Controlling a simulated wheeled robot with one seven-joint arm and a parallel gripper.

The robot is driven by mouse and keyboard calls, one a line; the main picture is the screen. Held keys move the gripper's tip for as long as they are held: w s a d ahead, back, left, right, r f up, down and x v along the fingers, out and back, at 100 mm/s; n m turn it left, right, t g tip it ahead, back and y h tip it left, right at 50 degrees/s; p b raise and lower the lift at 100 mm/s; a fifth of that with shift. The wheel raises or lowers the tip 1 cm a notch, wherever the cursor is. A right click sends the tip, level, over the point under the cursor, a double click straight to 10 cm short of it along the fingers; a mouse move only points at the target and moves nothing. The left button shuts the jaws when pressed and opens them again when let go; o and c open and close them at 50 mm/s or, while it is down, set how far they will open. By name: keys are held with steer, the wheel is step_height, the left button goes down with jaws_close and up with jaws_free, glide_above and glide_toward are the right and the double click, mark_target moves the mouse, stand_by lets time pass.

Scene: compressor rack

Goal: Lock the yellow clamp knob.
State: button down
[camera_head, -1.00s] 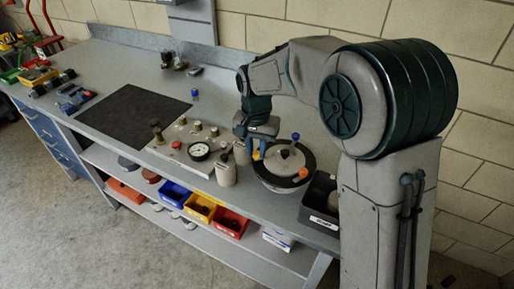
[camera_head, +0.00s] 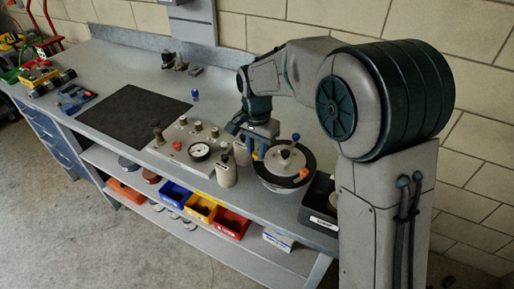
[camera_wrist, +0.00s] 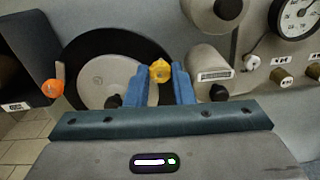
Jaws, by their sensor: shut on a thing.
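The yellow clamp knob (camera_wrist: 160,71) shows in the wrist view between the two blue fingers of my gripper (camera_wrist: 160,82), which is shut on it. The knob sits at the rim of the round pot with a black ring (camera_wrist: 88,46) and a grey lid (camera_wrist: 104,78). In the head view my gripper (camera_head: 255,150) reaches down at the left edge of this pot (camera_head: 284,187), and the knob is mostly hidden by the fingers. An orange knob (camera_head: 304,173) and a blue knob (camera_head: 296,137) sit elsewhere on the rim.
A grey cylinder (camera_head: 226,172) stands close left of the pot. Further left is a panel with a gauge (camera_head: 199,151) and several knobs. A dark bin (camera_head: 320,196) stands right of the pot. A black mat (camera_head: 134,117) lies further left on the bench.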

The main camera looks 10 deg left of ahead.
mark_target(256, 153)
steer(key=c, duration=1.3)
jaws_free()
steer(key=shift+o, duration=0.2)
step_height(256, 153, up, 14)
steer(key=s+d+f+n+t, duration=0.1)
steer(key=s+d+f, duration=0.3)
steer(key=s+d, duration=0.5)
steer(key=s+d+f+n+t, duration=0.2)
steer(key=s+d+f+n, duration=0.1)
steer(key=s+d, duration=0.7)
steer(key=d+f, duration=0.1)
steer(key=d, duration=0.3)
steer(key=shift+s+d+f+n, duration=0.15)
steer(key=shift+d+f+n, duration=0.05)
steer(key=shift+d+n, duration=0.1)
